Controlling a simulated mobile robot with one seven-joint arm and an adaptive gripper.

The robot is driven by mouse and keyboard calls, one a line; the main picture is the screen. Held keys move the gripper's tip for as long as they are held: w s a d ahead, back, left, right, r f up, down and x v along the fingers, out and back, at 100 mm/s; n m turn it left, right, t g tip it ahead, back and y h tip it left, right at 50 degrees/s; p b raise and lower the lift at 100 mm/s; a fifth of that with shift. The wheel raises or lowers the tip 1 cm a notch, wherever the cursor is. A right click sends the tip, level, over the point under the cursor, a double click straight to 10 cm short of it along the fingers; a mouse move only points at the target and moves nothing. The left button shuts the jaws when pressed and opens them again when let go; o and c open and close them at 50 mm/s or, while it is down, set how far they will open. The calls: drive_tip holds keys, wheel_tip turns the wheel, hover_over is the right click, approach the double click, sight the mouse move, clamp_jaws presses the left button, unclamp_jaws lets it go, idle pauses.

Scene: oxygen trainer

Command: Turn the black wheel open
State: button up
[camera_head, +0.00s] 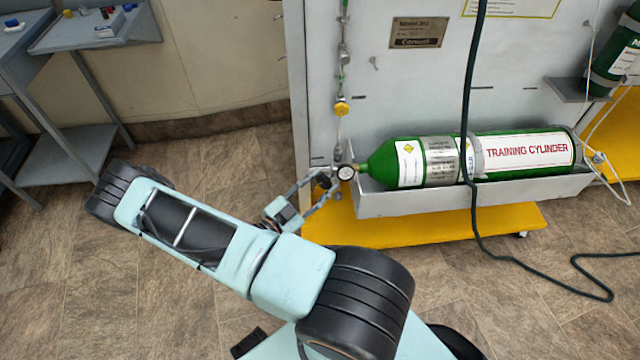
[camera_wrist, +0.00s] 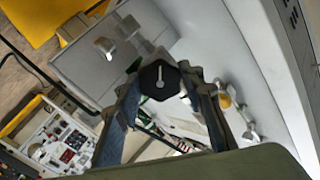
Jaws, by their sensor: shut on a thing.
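The black wheel (camera_wrist: 160,80) is in the middle of the wrist view, a dark, many-sided knob with a pale pointer mark on its face. My gripper (camera_wrist: 159,72) has one finger on each side of it and is shut on its rim. In the head view my gripper (camera_head: 325,183) reaches the fittings left of the green cylinder's neck. There the wheel is small and mostly hidden by the fingers, and its mark cannot be read.
The green training cylinder (camera_head: 440,161) lies in a grey trough (camera_head: 400,203) above a yellow base (camera_head: 420,225). A yellow fitting (camera_head: 341,107) is on the pipe above. A dark hose (camera_head: 468,120) hangs in front.

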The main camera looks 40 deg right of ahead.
drive_tip(key=n, duration=0.4)
drive_tip(key=shift+n, duration=0.3)
idle(0.3)
drive_tip(key=o, duration=1.2)
drive_tip(key=shift+c, duration=0.2)
drive_tip(key=s+a, duration=0.2)
drive_tip(key=a, duration=1)
drive_tip(key=shift+s, duration=0.15)
